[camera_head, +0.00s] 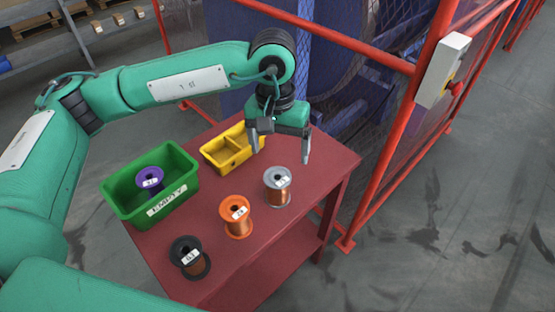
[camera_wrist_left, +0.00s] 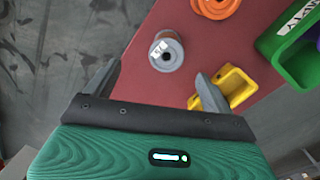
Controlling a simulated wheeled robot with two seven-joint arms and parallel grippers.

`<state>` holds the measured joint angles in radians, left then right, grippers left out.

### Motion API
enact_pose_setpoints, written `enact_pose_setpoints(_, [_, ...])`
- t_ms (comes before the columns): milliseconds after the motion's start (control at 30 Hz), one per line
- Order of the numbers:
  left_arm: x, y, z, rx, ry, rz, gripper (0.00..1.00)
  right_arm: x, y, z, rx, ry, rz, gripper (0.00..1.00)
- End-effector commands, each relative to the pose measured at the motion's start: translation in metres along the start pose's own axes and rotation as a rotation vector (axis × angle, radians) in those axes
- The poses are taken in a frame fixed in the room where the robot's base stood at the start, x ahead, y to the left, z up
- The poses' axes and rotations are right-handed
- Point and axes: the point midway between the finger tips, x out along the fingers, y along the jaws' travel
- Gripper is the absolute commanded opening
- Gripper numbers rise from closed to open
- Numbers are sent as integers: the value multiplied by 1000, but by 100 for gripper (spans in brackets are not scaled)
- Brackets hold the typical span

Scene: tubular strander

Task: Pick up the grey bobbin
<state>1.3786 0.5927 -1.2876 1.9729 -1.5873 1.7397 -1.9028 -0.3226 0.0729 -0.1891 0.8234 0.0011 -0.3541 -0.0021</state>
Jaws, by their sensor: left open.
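The grey bobbin (camera_head: 278,187), wound with copper-coloured wire and bearing a white label, stands upright on the red table (camera_head: 310,215) near its right edge. In the left wrist view the grey bobbin (camera_wrist_left: 166,52) shows ahead of the fingers and between their lines. My left gripper (camera_head: 281,152) is open and empty above the table, just behind and above the bobbin and apart from it. In the left wrist view its two fingers (camera_wrist_left: 157,88) are spread wide. My right gripper does not show in either view.
An orange bobbin (camera_head: 237,217) and a black bobbin (camera_head: 189,258) stand nearer the front. A green bin (camera_head: 117,204) labelled EMPTY holds a purple bobbin (camera_head: 150,181). A yellow bin (camera_head: 218,165) sits at the back. Red fence posts (camera_head: 396,135) rise right of the table.

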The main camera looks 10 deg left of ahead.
Motion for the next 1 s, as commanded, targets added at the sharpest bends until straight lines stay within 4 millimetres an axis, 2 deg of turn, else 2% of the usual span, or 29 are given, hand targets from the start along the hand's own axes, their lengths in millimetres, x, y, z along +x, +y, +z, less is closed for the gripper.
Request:
enact_pose_setpoints(67, [-4, -8, 1, 36, 29, -50, 87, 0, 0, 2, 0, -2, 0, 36])
enact_pose_setpoints(167, [0, -13, 2, 54, 39, -76, 87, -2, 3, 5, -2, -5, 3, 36])
enact_pose_setpoints(500, [62, -17, -1, 53, 36, -75, 87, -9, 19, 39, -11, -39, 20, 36])
enact_pose_setpoints(633, [75, -17, -2, 53, 39, -73, 87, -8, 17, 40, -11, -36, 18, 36])
enact_pose_setpoints(833, [90, -15, -3, 54, 36, -73, 87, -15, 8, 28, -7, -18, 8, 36])
enact_pose_setpoints(1000, [116, -13, -6, 52, 36, -72, 87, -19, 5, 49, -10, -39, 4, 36])
